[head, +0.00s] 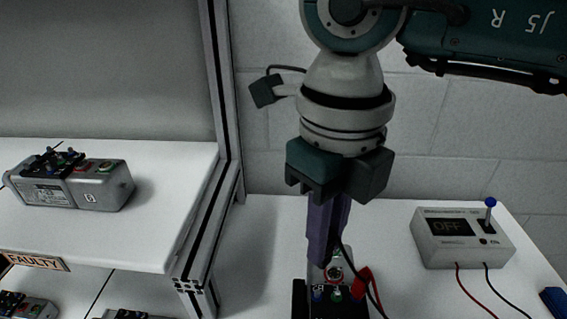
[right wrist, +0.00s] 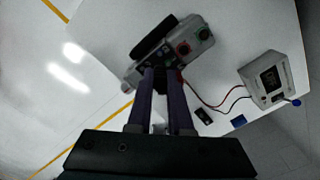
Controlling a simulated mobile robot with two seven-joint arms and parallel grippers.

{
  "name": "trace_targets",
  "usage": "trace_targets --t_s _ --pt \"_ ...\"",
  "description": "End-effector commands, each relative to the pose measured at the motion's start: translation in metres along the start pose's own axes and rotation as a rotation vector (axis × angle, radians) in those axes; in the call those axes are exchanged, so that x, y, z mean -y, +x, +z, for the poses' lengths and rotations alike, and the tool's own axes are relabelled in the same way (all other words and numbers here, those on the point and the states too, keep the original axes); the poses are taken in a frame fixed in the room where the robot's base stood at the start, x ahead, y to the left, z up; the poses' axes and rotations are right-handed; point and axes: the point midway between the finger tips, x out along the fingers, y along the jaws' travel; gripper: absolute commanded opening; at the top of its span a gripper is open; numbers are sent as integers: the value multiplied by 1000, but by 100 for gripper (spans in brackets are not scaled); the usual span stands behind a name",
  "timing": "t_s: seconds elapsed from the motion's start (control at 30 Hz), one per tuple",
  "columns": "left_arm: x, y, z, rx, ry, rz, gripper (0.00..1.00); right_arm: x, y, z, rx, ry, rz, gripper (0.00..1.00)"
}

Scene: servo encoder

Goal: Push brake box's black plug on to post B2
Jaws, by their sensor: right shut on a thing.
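My right gripper (head: 325,262) points down with its purple fingers over the unit on the bench. It is shut on what seems to be the black plug; the fingers hide it, and a black lead loops from them. The wrist view shows the fingers (right wrist: 163,80) reaching the unit's near side. The unit (head: 333,306) has small blue, green and red terminals; I cannot tell which post is B2, nor whether the plug touches one. The red plug (head: 363,281) is at the unit's right. The white brake box (head: 463,240) reads OFF, with red and black leads. My left gripper is not in view.
A grey servo unit (head: 75,182) sits on the white shelf at left, above a FAULTY label (head: 36,261). More units lie below. A metal upright (head: 222,100) stands between shelf and bench. A blue object (head: 553,300) lies at far right. Bench is clear behind the unit.

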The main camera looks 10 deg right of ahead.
Motion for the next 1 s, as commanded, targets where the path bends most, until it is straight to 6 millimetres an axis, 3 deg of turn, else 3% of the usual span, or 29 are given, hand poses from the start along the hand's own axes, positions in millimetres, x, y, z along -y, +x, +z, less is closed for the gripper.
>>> trace_targets --t_s 0.7,1.0 --pt "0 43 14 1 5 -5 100 0 56 0 0 -3 -1 0" --pt "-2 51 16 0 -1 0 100 0 66 0 0 -3 -1 0"
